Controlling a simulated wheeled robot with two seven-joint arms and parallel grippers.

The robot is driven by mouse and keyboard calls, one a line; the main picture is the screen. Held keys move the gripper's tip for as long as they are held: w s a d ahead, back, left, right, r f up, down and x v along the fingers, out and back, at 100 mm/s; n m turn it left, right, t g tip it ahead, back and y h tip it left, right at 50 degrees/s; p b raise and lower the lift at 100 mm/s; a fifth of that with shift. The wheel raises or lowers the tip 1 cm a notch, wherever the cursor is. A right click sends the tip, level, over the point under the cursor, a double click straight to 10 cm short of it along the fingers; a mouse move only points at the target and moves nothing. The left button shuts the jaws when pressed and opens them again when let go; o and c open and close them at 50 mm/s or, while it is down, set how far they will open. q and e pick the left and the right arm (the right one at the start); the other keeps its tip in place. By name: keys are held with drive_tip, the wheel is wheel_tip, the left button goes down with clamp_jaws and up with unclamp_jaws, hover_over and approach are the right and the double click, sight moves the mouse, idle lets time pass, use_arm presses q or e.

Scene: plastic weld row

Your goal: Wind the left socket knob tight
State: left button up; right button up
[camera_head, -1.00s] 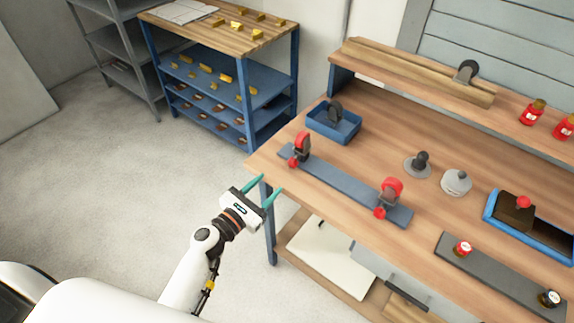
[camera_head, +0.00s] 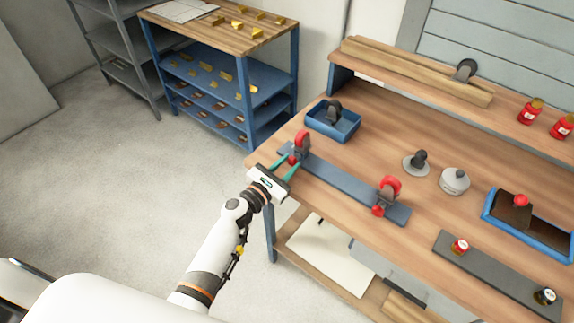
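A grey-blue bar (camera_head: 345,184) lies on the workbench and carries two red and dark sockets. The left socket (camera_head: 302,143) stands at the bar's far left end; its red knob is low on its front and largely hidden among my fingers. The right socket (camera_head: 390,188) has a red knob (camera_head: 377,211) low on its front. My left gripper (camera_head: 291,164) has its teal fingers apart and reaching to the left socket, around or beside its knob; I cannot tell whether they touch it. My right gripper is not in view.
A blue bin (camera_head: 334,128) with a dark part stands just behind the left socket. A round dark-knobbed piece (camera_head: 416,163) and a grey lidded pot (camera_head: 455,181) stand to the right. A dark strip (camera_head: 495,272) lies near the front edge.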

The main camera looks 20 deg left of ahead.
use_arm(q)
drive_tip(key=c, duration=0.5)
drive_tip(key=shift+f+m+b, duration=0.2)
drive_tip(key=shift+m+b, duration=0.7)
drive_tip(key=shift+m, duration=0.1)
drive_tip(key=shift+r+m+b, duration=0.1)
drive_tip(key=shift+m+b, duration=1)
drive_tip(key=shift+m, duration=0.7)
drive_tip(key=o, duration=1)
